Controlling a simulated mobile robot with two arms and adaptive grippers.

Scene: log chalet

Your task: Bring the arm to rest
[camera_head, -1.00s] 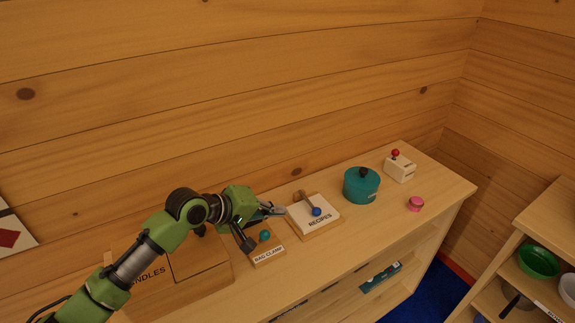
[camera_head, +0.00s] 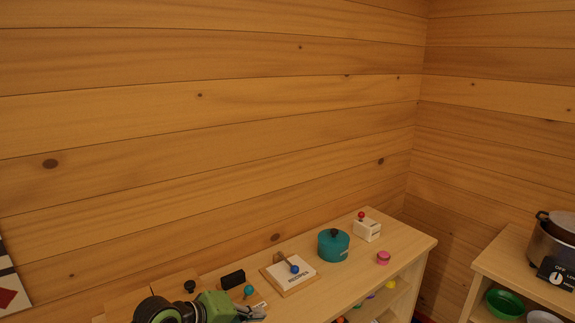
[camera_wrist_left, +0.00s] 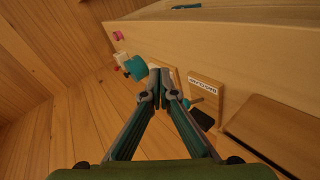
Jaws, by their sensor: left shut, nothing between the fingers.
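My left gripper (camera_head: 252,314) is at the bottom edge of the head view, in front of the bag clamp stand with its teal ball (camera_head: 249,290). It is shut and empty. In the left wrist view its fingertips (camera_wrist_left: 160,76) meet, with nothing between them. Most of my left arm is cut off by the lower edge of the head view. My right gripper is not in view.
The wooden shelf top (camera_head: 341,284) carries a recipes board (camera_head: 289,272), a teal pot (camera_head: 333,246), a white box with a red knob (camera_head: 367,231) and a pink piece (camera_head: 383,258). A cooker (camera_head: 553,250) stands on another shelf at right. A log wall rises behind.

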